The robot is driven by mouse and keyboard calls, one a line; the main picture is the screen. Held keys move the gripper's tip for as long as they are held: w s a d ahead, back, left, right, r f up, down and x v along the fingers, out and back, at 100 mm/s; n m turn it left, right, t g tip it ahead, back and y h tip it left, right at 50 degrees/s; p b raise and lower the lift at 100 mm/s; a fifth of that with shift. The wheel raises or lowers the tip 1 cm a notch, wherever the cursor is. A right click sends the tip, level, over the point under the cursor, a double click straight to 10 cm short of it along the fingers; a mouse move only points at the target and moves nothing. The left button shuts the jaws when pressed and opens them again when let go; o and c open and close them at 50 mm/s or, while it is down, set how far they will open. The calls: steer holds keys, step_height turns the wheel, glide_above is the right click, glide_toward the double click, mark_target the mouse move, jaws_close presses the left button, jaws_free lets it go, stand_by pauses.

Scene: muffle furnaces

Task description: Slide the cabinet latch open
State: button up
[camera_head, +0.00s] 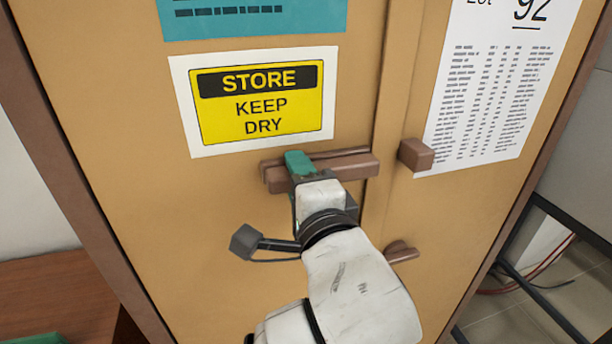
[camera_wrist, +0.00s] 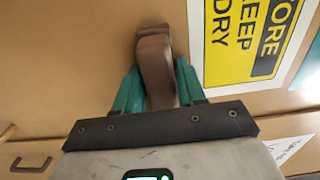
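The cabinet latch (camera_head: 345,168) is a brown bar lying nearly level on the tan cabinet's left door, below the yellow sign. Its right end lies near the door seam, apart from a brown block (camera_head: 415,154) on the right door. My gripper (camera_head: 303,164) is at the left part of the bar, with one green finger showing above it. In the wrist view, the green fingers of my gripper (camera_wrist: 158,68) lie close on both sides of the latch (camera_wrist: 154,55), with no clear gap. My gripper hides part of the bar in the head view.
A "STORE KEEP DRY" sign (camera_head: 258,102) is just above the latch. A printed list (camera_head: 490,100) hangs on the right door, with a small brown piece (camera_head: 401,252) lower down. A brown wooden surface (camera_head: 60,300) is at lower left; dark rails (camera_head: 540,300) stand at lower right.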

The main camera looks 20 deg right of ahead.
steer(key=shift+o, duration=1.3)
steer(key=s+p, duration=0.3)
steer(key=s, duration=0.7)
steer(key=shift+s+p, duration=0.35)
steer(key=shift+s, duration=0.05)
